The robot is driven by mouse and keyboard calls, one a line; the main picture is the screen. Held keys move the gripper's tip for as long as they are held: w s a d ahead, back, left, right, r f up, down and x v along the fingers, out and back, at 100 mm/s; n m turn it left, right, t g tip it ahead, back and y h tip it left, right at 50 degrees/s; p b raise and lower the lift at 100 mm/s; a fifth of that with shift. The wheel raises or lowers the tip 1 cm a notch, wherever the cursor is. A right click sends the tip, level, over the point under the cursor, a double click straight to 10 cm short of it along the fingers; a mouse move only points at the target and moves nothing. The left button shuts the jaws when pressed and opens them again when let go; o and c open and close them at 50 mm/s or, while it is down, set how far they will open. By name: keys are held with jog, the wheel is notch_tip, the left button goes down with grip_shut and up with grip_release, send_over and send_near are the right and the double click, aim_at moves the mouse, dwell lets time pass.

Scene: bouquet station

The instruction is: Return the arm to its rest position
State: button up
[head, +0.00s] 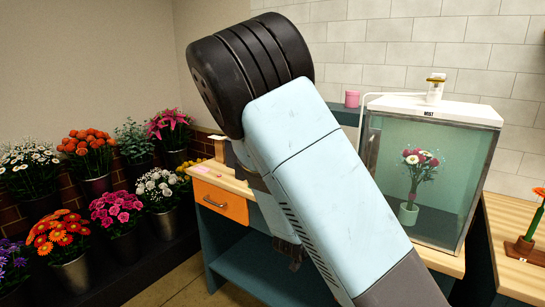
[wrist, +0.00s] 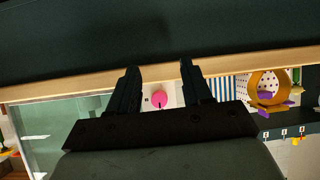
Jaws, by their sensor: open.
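My arm fills the middle of the head view, its light blue links bent at a black joint above the work table (head: 235,187). In the wrist view, my gripper (wrist: 159,70) shows two black fingers spread apart with nothing held between them. A round pink thing (wrist: 159,98) shows in the gap, beyond the fingers. In the head view, a dark part of my arm's end shows behind the link, but its fingers cannot be made out there.
A glass mist cabinet (head: 478,165) with a bouquet in a green vase (head: 408,212) stands right of my arm. An orange drawer (head: 220,202) sits under the tabletop. Several flower buckets (head: 121,246) line the left. A side table (head: 510,270) with a flower is far right.

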jog(key=s+r+n+g+y, duration=0.2)
jog(key=s+r+y, duration=0.3)
jog(key=r, duration=0.4)
jog(key=s+r+n+g+y, duration=0.1)
jog(key=s+r+y, duration=0.35)
jog(key=r, duration=0.45)
jog(key=s+d+r+n+h, duration=0.1)
jog(key=s+d+r, duration=0.1)
jog(key=s, duration=0.4)
jog(key=s+d+r+n+h, duration=0.1)
jog(key=s+d+r, duration=0.2)
jog(key=s, duration=0.3)
jog(key=s+d+r+n+g+h, duration=0.1)
jog(key=s+d+r, duration=0.2)
jog(key=s+r, duration=0.2)
jog(key=shift+s, duration=0.6)
